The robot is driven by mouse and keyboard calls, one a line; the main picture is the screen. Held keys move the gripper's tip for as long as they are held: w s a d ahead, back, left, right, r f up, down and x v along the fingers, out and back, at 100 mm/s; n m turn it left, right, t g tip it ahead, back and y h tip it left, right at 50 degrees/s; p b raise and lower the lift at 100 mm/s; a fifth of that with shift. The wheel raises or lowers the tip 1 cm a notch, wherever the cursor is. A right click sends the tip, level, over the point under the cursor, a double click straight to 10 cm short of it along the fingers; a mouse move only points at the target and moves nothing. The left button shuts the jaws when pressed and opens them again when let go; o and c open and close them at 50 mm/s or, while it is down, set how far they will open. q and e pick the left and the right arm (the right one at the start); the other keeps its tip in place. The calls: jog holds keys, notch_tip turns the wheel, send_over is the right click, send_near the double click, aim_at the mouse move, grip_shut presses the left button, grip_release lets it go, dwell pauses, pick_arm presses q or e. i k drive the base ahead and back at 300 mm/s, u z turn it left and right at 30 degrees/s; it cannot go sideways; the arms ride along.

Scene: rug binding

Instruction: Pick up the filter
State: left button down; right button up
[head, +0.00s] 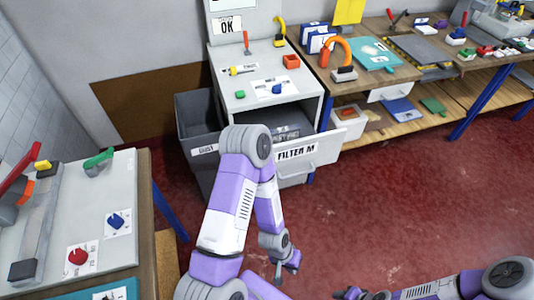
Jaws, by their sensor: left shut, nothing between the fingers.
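A drawer (318,153) labelled "FILTER M" is pulled open at the front of a light grey cabinet. A flat grey item (285,131), probably the filter, lies inside it; my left arm partly covers the drawer's left side. My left gripper (288,270) is shut and empty, pointing down over the red floor, below and in front of the drawer, apart from it. My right gripper (350,294) shows only in part at the bottom edge; its fingers are too small and dark to read.
A dark bin (196,108) labelled "DUST" stands left of the cabinet. A wooden workbench (386,82) with tools and a lower shelf runs along the right. A grey-topped table (118,190) with switches is at the left. The red floor (400,200) at right centre is clear.

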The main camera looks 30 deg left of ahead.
aim_at(279, 135)
jog(key=u, duration=1.25)
